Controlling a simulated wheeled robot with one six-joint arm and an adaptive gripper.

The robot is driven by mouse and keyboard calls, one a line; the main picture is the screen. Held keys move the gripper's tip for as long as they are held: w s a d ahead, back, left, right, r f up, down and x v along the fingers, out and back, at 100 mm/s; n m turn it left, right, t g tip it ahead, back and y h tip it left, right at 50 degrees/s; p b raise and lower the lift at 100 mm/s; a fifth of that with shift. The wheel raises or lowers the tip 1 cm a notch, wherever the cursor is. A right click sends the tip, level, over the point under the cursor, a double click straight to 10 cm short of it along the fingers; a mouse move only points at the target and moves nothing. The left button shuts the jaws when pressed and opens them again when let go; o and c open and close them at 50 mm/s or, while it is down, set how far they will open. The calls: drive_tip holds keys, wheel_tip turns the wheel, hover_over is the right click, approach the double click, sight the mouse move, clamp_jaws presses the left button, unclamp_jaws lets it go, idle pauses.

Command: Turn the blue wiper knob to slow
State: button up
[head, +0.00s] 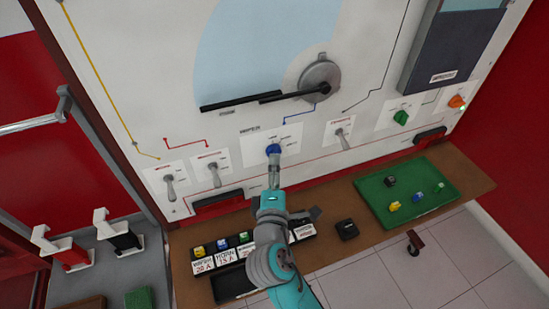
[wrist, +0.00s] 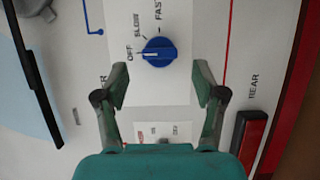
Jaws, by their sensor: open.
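The blue wiper knob (wrist: 159,52) is on a white plate marked OFF, SLOW and FAST. Its grip bar lies roughly across the wrist view, with one end towards OFF. My gripper (wrist: 160,78) is open, one finger on each side below the knob in the wrist view, with nothing between the fingers. I cannot tell how far the fingertips are from the panel. In the head view the knob (head: 273,149) shows just above my gripper (head: 273,168), which hides the lower part of its plate.
Lever switches (head: 214,168) stand left of the knob and another lever (head: 342,134) right. A green knob (head: 401,117) and an orange knob (head: 457,101) are further right. The wiper arm (head: 265,98) is above. Below, a shelf holds fuses and a green tray (head: 440,170).

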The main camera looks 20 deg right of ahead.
sight(273, 148)
drive_tip(key=x, duration=0.4)
drive_tip(key=shift+w+d, duration=0.1)
drive_tip(key=shift+w, duration=0.05)
drive_tip(key=c, duration=1.2)
drive_tip(key=shift+o, duration=0.2)
